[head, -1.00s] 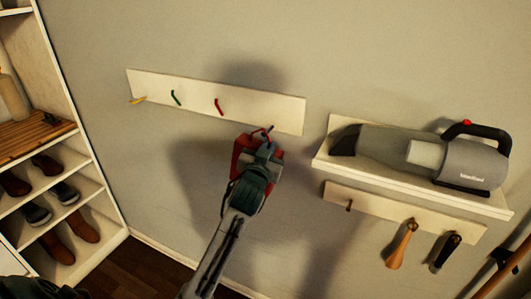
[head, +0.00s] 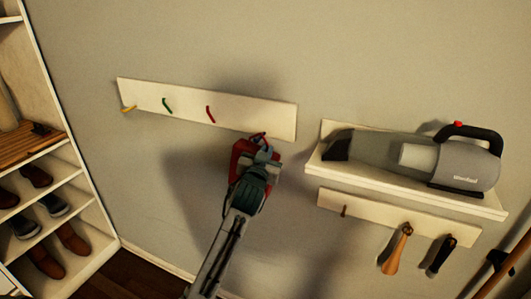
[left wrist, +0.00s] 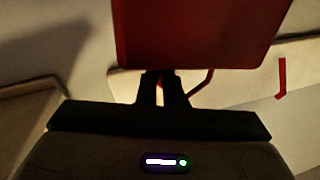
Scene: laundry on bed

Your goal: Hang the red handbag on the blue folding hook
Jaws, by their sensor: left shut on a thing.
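The red handbag (head: 240,154) is held up in front of the wall, at the lower edge of the right part of the upper hook rail. Its thin strap shows as a loop above the gripper. My left gripper (head: 262,153) is shut on the handbag. In the left wrist view the red bag body (left wrist: 200,32) fills the top, beyond the closed fingers (left wrist: 163,88), and a thin red strap shows beside them. I cannot make out the blue folding hook now; the bag or gripper may cover it. My right gripper is not in view.
The upper rail (head: 270,119) also carries a yellow hook (head: 128,109), a green hook (head: 167,105) and a red hook (head: 210,114). A shelf with a handheld vacuum (head: 455,161) is at right, above a second rail (head: 365,209) with hanging tools. A shoe rack (head: 95,255) stands at left.

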